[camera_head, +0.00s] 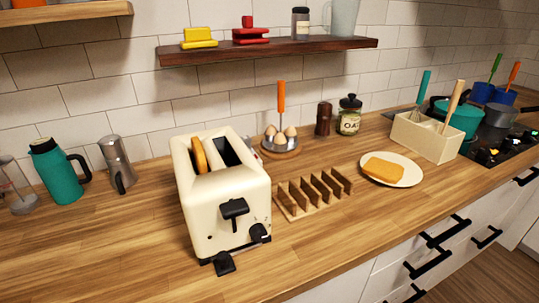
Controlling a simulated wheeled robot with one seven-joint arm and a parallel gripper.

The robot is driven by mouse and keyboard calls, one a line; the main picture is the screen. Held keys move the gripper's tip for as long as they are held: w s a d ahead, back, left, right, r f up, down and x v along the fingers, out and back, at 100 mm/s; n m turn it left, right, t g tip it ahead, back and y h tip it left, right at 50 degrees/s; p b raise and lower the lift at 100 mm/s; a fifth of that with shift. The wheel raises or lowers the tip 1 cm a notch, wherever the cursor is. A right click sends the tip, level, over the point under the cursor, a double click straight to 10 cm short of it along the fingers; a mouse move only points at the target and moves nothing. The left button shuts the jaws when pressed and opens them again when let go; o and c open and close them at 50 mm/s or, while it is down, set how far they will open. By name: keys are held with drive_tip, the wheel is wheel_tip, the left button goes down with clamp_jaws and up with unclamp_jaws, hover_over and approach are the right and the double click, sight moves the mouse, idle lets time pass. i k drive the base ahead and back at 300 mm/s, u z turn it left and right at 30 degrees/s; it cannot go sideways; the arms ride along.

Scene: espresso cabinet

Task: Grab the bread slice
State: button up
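One bread slice (200,156) stands upright in the left slot of the cream toaster (240,203), its top edge sticking out. The toaster's right slot looks dark and empty. Another golden bread slice (383,169) lies flat on a white plate (409,176) to the right, on the wooden counter. My gripper is not in view.
A wooden toast rack (292,211) stands between toaster and plate. A cream utensil box (428,140), an egg holder (282,150) and an oats jar (349,118) stand behind. A teal flask (55,173) and moka pot (117,163) are left. The front counter is mostly clear.

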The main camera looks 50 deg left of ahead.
sight(200, 163)
drive_tip(key=z, duration=0.2)
drive_tip(key=k, duration=2.4)
drive_tip(key=u, duration=0.75)
drive_tip(key=i, duration=1.2)
drive_tip(key=z, duration=0.1)
